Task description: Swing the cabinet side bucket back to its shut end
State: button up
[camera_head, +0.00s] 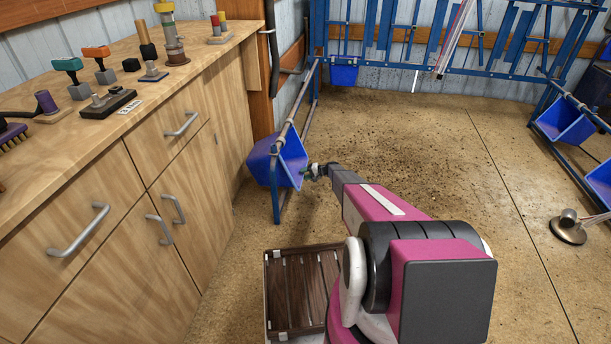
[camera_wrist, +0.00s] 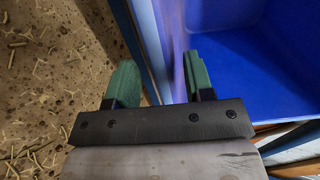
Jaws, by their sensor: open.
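The cabinet side bucket (camera_head: 282,160) is a blue bucket hung on a blue frame beside the wooden cabinet. It looks tilted, with its open side facing my arm. My gripper (camera_head: 315,172) is at the bucket's right edge in the head view. In the wrist view my gripper (camera_wrist: 158,82) has its two green fingers apart. The bucket's blue edge and wall run up between the fingers, and the bucket's inside (camera_wrist: 250,70) fills the right side. I cannot tell whether either finger touches the bucket.
The wooden cabinet (camera_head: 185,160) with metal handles stands at left, with tools on its top. Another blue bucket (camera_head: 344,74) hangs on the back frame, and one more (camera_head: 566,122) hangs at right. A slatted wooden crate (camera_head: 300,250) is on the floor.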

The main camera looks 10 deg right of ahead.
jog(key=shift+c, duration=0.3)
grip_shut()
jog(key=shift+s+d+r, duration=0.2)
jog(key=shift+d+r, duration=0.05)
jog(key=shift+d, duration=0.25)
jog(key=s+d+r+g+h, duration=0.2)
jog(key=d+r+h, duration=0.3)
jog(key=r, duration=0.9)
jog(key=s+d+r+g+h, duration=0.1)
jog(key=s+d+r+h, duration=0.2)
jog(key=d+r+h, duration=0.3)
jog(key=shift+s+d+r+g+h, duration=0.15)
jog(key=shift+d+r+g+h, duration=0.2)
jog(key=shift+d+r, duration=3.15)
jog(key=shift+a+r, duration=0.65)
